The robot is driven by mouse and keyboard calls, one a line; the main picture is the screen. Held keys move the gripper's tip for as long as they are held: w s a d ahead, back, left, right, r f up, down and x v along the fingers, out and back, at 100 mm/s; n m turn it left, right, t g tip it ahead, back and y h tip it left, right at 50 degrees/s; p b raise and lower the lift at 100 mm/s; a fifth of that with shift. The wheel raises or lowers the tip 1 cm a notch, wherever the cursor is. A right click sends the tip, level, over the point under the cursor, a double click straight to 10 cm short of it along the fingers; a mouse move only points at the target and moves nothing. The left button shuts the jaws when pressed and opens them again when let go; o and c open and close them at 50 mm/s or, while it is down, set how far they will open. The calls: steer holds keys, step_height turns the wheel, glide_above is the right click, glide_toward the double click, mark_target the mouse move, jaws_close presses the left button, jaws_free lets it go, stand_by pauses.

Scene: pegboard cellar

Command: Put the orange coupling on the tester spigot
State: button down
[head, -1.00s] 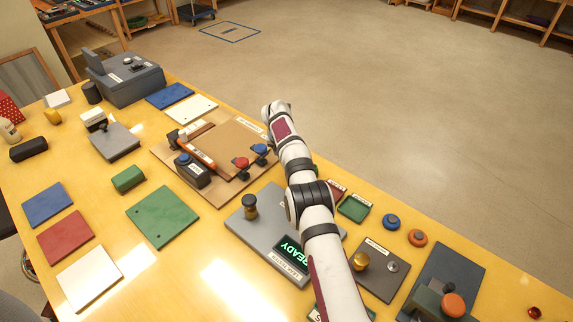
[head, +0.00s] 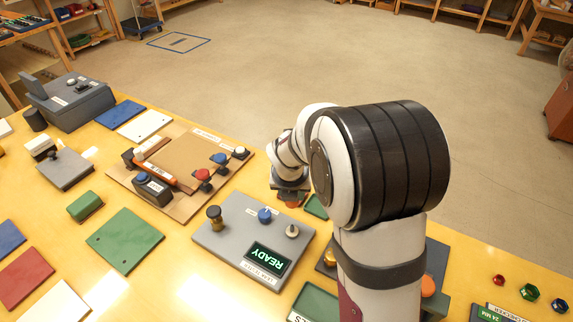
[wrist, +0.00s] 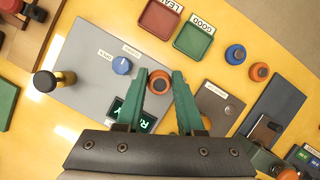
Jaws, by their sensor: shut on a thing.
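My gripper (wrist: 160,85) is shut on the orange coupling (wrist: 157,81), a ring held between green fingertips in the wrist view. The coupling also shows in the head view (head: 293,205), below my gripper (head: 290,190). The grey tester (head: 225,245) carries a lit READY display (head: 268,257), a blue knob (head: 265,215), a black-and-brass knob (head: 214,217) and a short pale metal spigot (head: 292,231). The spigot is bare in the head view, and the coupling is apart from it, above the tester. In the wrist view the coupling and fingers cover the spigot's area.
A red tray (wrist: 159,18) and green tray (wrist: 194,38) lie beyond the tester. A blue ring (wrist: 235,54) and second orange ring (wrist: 259,71) lie to their right. A wooden fixture board (head: 120,183) is left of the tester. My arm hides part of the table's right side.

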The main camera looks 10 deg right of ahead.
mark_target(292, 226)
steer(key=shift+s+a+f, duration=0.1)
steer(key=shift+s+f, duration=0.05)
steer(key=shift+s, duration=0.35)
steer(key=shift+s+a+f, duration=0.1)
steer(key=shift+s+f, duration=0.05)
steer(key=shift+s, duration=0.35)
steer(key=shift+f, duration=2.45)
steer(key=shift+f, duration=1.6)
steer(key=shift+c, duration=0.2)
jaws_free()
